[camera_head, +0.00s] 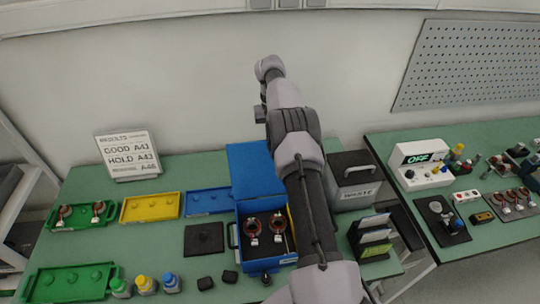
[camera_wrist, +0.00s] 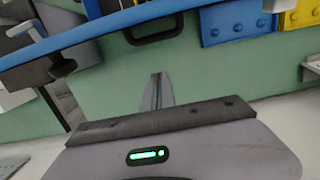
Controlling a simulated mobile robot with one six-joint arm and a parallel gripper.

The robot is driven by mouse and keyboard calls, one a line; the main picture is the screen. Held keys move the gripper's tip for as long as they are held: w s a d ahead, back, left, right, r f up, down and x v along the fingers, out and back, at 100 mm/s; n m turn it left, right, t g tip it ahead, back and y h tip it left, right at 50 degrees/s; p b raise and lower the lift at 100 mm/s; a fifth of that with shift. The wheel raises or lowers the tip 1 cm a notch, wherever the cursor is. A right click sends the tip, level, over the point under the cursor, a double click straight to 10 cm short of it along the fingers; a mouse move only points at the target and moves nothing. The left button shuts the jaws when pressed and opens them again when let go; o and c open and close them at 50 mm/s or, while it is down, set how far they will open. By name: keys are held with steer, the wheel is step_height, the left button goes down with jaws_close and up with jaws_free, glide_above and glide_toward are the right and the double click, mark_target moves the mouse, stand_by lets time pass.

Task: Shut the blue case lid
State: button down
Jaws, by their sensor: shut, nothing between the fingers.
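The blue case (camera_head: 266,262) stands open on the green table in the head view. Its lid (camera_head: 250,170) stands raised at the back. Copper-wound parts (camera_head: 265,228) sit inside the case. My arm passes over the right side of the case and partly hides it. My gripper (camera_wrist: 157,78) is shut and empty in the wrist view, pointing down over bare green table. A long blue edge (camera_wrist: 110,38), probably the lid's, crosses the top of that view, apart from the fingertips. In the head view the fingertips cannot be made out.
A grey waste bin (camera_head: 355,182) stands right of the case. A blue tray (camera_head: 208,202), a yellow tray (camera_head: 150,207) and green trays (camera_head: 72,283) lie to the left. Bottles (camera_head: 146,286) stand at the front. A dark mat (camera_head: 203,238) lies beside the case.

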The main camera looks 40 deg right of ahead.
steer(key=shift+s+a+f+b, duration=0.3)
steer(key=shift+s+f, duration=0.1)
steer(key=shift+s, duration=0.2)
steer(key=shift+s+a+f+b, duration=0.35)
steer(key=shift+s+f, duration=0.1)
steer(key=shift+s, duration=0.15)
steer(key=shift+s+a+f+b, duration=0.3)
steer(key=shift+s+f, duration=0.1)
steer(key=shift+s, duration=0.2)
steer(key=shift+b, duration=0.6)
